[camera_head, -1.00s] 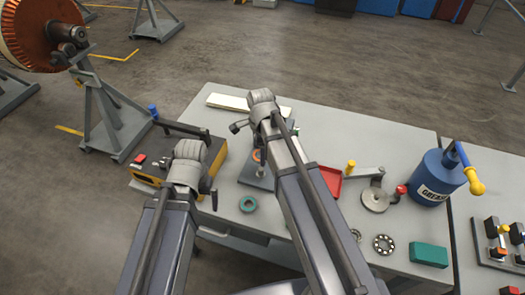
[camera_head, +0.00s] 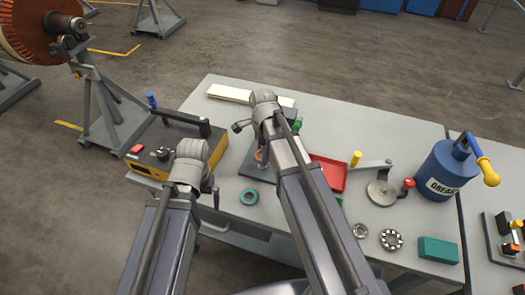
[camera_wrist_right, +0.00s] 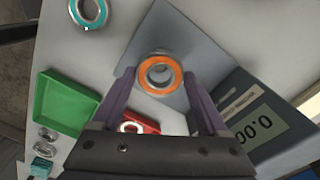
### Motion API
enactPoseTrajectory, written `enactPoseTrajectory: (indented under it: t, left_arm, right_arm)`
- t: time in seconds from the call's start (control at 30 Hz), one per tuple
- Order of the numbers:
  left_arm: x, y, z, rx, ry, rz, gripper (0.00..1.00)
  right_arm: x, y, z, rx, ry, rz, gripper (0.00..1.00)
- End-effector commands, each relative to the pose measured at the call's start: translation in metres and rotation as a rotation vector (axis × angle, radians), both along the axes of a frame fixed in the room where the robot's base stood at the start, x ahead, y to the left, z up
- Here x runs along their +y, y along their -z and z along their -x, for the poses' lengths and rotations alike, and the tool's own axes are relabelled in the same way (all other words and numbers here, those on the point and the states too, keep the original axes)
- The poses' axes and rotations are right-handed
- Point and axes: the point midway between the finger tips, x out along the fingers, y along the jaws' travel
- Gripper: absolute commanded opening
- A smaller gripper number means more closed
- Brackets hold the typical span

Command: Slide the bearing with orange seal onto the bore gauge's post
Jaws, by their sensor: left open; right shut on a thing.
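The bearing with orange seal (camera_wrist_right: 158,73) is between the fingertips of my right gripper (camera_wrist_right: 160,78) in the right wrist view, and the gripper is shut on it. It also shows as a small orange ring (camera_head: 259,155) beside my right arm in the head view. The bore gauge's grey base plate (camera_wrist_right: 195,50) lies below the bearing, with its display (camera_wrist_right: 262,130) at the right. A grey round shape shows through the bore; I cannot tell whether the post is inside it. My left gripper (camera_head: 212,192) is open, its fingers mostly hidden by its wrist.
A teal-sealed bearing (camera_head: 249,197) lies left of my right arm. A red tray (camera_head: 328,173), a stand with a crank arm (camera_head: 381,192), two bare bearings, a green box (camera_head: 437,250) and a grease can (camera_head: 445,172) stand to the right. A yellow-black case (camera_head: 165,150) is at the left.

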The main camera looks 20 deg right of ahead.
Motion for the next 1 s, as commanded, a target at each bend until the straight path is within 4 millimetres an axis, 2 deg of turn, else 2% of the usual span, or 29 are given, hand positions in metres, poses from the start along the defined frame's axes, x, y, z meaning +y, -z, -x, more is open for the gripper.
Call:
enactPoseTrajectory:
  t: [0.53, 1.0]
  left_arm:
    - [0.000, 0.009, 0.000, 0.000, 0.000, 0.000, 1.00]
    - [0.000, 0.009, 0.000, 0.000, 0.000, 0.000, 1.00]
  right_arm:
    - [0.000, 0.009, 0.000, 0.000, 0.000, 0.000, 0.28]
    - [0.000, 0.009, 0.000, 0.000, 0.000, 0.000, 0.28]
